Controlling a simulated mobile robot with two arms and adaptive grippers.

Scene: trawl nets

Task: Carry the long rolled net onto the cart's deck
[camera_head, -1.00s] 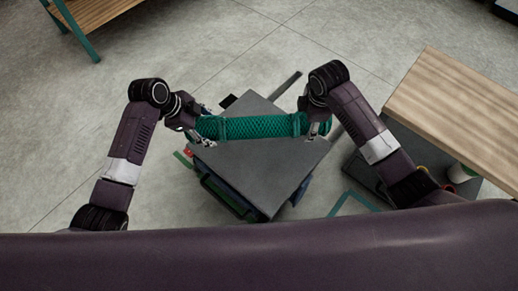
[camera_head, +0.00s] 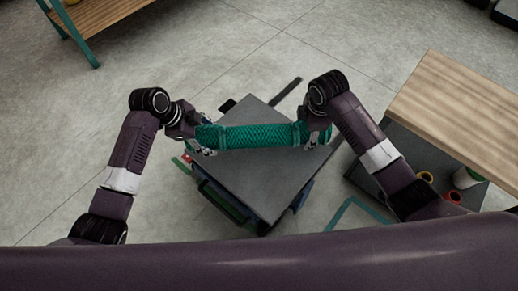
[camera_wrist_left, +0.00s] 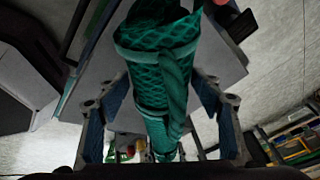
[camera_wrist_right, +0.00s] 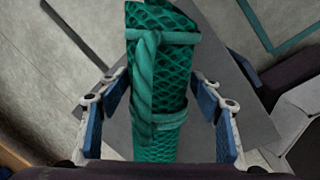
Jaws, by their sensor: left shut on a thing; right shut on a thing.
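The long rolled net (camera_head: 255,136) is a green mesh roll bound with cord near its ends. It lies across above the grey deck of the cart (camera_head: 262,178); I cannot tell whether it touches the deck. My left gripper (camera_head: 203,143) is shut on its left end, and my right gripper (camera_head: 312,138) is shut on its right end. In the left wrist view the net (camera_wrist_left: 160,80) runs between the blue-padded fingers. In the right wrist view the net (camera_wrist_right: 158,75) also runs between the fingers, with the grey deck behind it.
A wooden-topped bench (camera_head: 470,110) with a lower shelf holding spools (camera_head: 465,178) stands close on the right, beside my right arm. Another wooden bench (camera_head: 105,12) is at the top left. The concrete floor (camera_head: 210,60) beyond the cart is open.

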